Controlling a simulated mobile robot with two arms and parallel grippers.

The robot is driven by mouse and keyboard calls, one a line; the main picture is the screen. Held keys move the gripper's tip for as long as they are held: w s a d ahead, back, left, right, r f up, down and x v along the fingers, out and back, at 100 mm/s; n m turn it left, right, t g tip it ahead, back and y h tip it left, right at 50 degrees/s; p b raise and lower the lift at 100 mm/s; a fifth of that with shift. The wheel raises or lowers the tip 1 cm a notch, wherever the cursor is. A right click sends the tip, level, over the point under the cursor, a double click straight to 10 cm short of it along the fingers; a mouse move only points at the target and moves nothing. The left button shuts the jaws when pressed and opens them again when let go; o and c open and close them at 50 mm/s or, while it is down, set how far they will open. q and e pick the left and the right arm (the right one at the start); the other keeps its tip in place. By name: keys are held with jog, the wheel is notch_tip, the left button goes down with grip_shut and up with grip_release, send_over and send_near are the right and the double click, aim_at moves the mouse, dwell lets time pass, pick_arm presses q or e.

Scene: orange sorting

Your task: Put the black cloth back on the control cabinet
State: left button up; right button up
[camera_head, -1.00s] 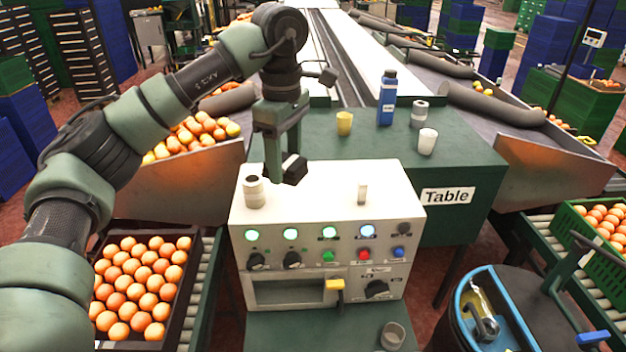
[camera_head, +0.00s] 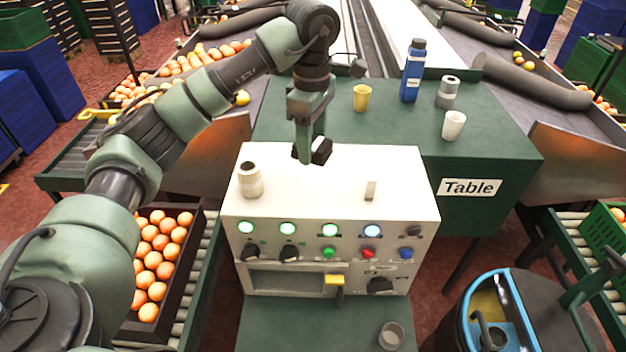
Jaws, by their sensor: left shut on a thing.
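The white control cabinet (camera_head: 330,215) stands in the centre, with lit buttons, knobs and a yellow-handled switch on its front. My left gripper (camera_head: 312,148) points down over the back middle of the cabinet's top. It is shut on a small, bunched dark thing, which looks like the black cloth (camera_head: 321,151). The cloth is close to the top; I cannot tell whether it touches. My right gripper is not in view.
A grey-white roll (camera_head: 250,180) and a small pale block (camera_head: 371,190) stand on the cabinet. The green table (camera_head: 490,150) behind holds a yellow cup (camera_head: 362,98), blue bottle (camera_head: 412,72), grey roll (camera_head: 447,92) and white cup (camera_head: 454,125). An orange crate (camera_head: 190,262) is left.

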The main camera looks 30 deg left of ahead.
pick_arm(q)
jog(key=p, duration=0.1)
send_over(313, 191)
notch_tip(313, 191, down, 6)
jog(key=shift+w+r, duration=0.1)
jog(key=shift+r, duration=0.1)
jog(key=shift+f, duration=0.55)
notch_tip(313, 191, down, 3)
jog(key=shift+p, duration=0.7)
jog(key=shift+f, duration=0.4)
jog(key=shift+f, duration=0.2)
jog(key=o, duration=1.4)
jog(key=shift+c, duration=0.2)
